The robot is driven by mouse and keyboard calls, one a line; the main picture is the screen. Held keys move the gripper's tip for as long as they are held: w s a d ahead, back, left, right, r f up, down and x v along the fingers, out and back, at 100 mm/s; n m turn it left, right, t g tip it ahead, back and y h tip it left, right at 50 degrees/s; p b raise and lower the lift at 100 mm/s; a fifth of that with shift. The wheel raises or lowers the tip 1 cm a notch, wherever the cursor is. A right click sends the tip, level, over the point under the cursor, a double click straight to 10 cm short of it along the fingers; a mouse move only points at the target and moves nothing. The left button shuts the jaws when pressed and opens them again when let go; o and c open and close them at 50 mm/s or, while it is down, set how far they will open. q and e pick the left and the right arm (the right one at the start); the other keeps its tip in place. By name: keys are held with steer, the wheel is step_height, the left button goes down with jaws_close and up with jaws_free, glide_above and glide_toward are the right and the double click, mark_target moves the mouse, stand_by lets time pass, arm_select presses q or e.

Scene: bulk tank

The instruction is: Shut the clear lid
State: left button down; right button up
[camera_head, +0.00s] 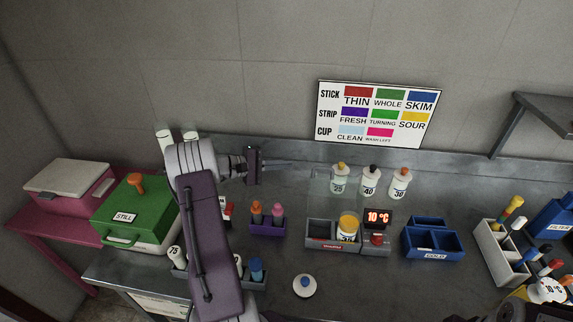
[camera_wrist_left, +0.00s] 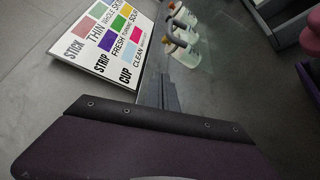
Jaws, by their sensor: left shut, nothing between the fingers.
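The box has a red label and holds a yellow-capped container (camera_head: 348,227). My left gripper (camera_head: 312,170) reaches in from the left with its fingers shut and empty, their tips close to the lid's upper left edge. I cannot tell whether they touch it. In the left wrist view the shut fingers (camera_wrist_left: 165,92) point toward the bottles.
White bottles (camera_head: 371,181) stand behind the box. A red temperature display (camera_head: 377,218) and a blue divided bin (camera_head: 434,240) are to its right. A purple holder (camera_head: 267,225) is to its left. A round white item (camera_head: 304,286) lies in front on mostly clear counter.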

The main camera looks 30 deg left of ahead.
arm_select(q)
steer(key=w+d+p, duration=0.2)
steer(key=w+d, duration=0.1)
steer(key=d, duration=0.3)
steer(key=shift+d, duration=0.15)
arm_select(e)
steer(key=shift+w+r, duration=0.2)
steer(key=shift+r, duration=0.85)
